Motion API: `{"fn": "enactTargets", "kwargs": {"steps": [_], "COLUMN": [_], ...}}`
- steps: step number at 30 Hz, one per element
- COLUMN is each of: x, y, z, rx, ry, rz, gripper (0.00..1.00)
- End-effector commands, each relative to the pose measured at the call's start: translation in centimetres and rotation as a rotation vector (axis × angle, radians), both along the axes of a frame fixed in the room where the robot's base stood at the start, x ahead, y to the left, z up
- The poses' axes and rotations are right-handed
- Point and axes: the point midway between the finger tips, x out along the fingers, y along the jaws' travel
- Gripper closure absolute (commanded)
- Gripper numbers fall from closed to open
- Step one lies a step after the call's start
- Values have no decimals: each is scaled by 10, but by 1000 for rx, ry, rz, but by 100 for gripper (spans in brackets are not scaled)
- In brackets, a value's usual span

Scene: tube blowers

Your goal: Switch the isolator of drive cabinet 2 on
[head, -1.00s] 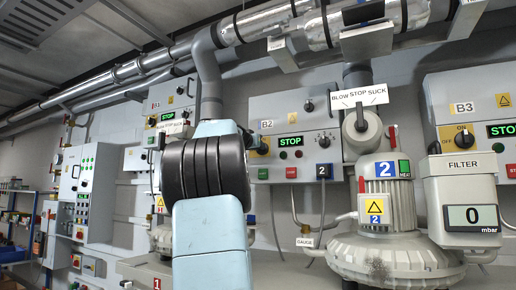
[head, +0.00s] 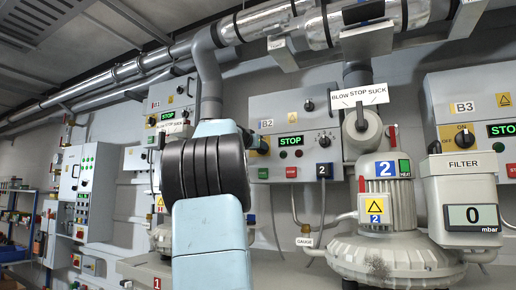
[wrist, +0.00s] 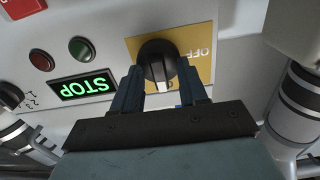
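Drive cabinet 2, labelled B2 (head: 311,122), is a grey box in the middle of the head view. Its green display reads STOP (head: 291,141). The isolator is a black rotary knob (wrist: 157,60) on a yellow plate (wrist: 195,45), shown upside down in the wrist view. The knob's white mark points down in that picture, not towards the OFF lettering at right; lettering by the mark is partly hidden. My gripper (wrist: 161,88) has one finger on each side of the knob, with small gaps showing.
Red and green lamps (wrist: 82,48) and a small black selector (wrist: 10,96) sit beside the display in the wrist view. Blower 2 (head: 395,215) and the filter housing (head: 460,190) stand to the right. Cabinet B3 (head: 480,100) is at far right, B1 (head: 178,95) at left.

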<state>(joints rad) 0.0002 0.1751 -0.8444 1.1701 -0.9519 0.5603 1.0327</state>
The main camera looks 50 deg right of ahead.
Motion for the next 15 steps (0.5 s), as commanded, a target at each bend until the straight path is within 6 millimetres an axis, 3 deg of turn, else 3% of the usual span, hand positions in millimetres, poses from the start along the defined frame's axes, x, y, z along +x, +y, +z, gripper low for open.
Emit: {"fn": "enactTargets", "kwargs": {"steps": [8, 15], "x": [-1, -4], "y": [1, 15], "z": [1, 1], "rx": [-1, 0], "ry": [0, -1], "rz": [1, 3], "gripper": [57, 57]}}
